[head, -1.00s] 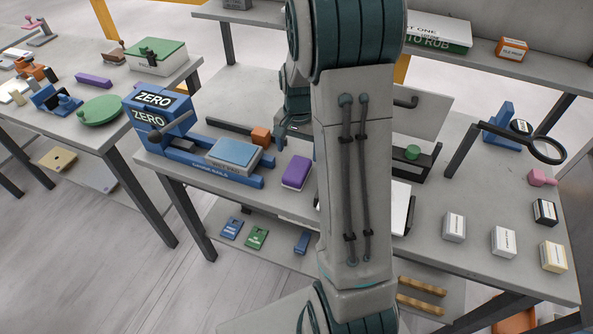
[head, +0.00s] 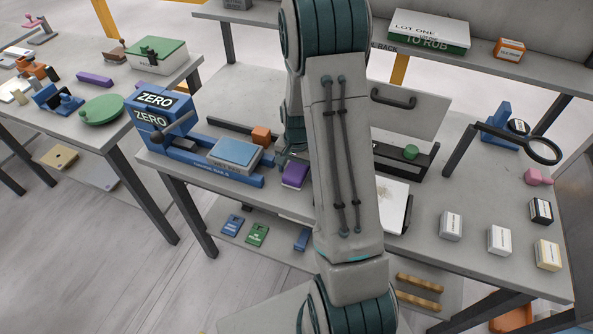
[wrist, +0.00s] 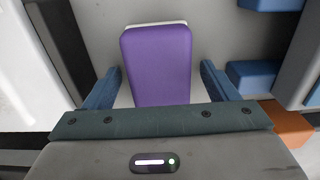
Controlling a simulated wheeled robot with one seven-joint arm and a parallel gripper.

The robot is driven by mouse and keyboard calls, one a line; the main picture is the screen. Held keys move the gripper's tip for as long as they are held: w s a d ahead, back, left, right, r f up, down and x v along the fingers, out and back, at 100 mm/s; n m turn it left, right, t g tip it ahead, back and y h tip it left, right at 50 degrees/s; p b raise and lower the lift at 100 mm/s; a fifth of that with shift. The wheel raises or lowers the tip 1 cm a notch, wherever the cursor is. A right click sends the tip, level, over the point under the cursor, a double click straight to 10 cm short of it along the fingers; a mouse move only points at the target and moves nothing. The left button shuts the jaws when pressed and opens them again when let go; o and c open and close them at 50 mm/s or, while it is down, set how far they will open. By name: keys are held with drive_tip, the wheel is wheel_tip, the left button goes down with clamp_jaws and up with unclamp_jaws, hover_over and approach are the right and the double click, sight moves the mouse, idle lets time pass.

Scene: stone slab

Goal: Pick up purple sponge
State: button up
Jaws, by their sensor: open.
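The purple sponge (head: 295,174) lies on the grey slab table, just right of the blue rail fixture in the head view. In the wrist view the purple sponge (wrist: 157,62) shows from above, with a pale layer along its far edge. My gripper (wrist: 158,85) is open, with one blue finger on each side of the sponge's near part. Gaps show between the fingers and the sponge. Whether the fingertips are down at the sponge's height I cannot tell. In the head view my arm hides most of the gripper.
The blue ZERO fixture (head: 160,118) carries a blue-topped block (head: 235,155) left of the sponge. An orange block (head: 261,135) sits behind it. A white slab (head: 391,204) and a black-based fixture with a green knob (head: 411,152) stand to the right. Several small boxes stand farther right.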

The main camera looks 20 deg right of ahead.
sight(297, 167)
drive_tip(key=shift+c, duration=0.3)
drive_tip(key=c, duration=1)
drive_tip(key=shift+r, duration=0.15)
drive_tip(key=shift+r, duration=0.6)
wheel_tip(297, 167, up, 2)
drive_tip(key=shift+r+b, duration=0.2)
drive_tip(key=shift+b, duration=0.4)
drive_tip(key=d+r+b, duration=0.1)
drive_tip(key=d+r, duration=0.2)
drive_tip(key=d, duration=0.2)
drive_tip(key=s+d+r+b, duration=0.1)
drive_tip(key=d+r, duration=0.3)
drive_tip(key=d, duration=0.2)
drive_tip(key=shift+s+d, duration=0.2)
drive_tip(key=shift+d, duration=0.1)
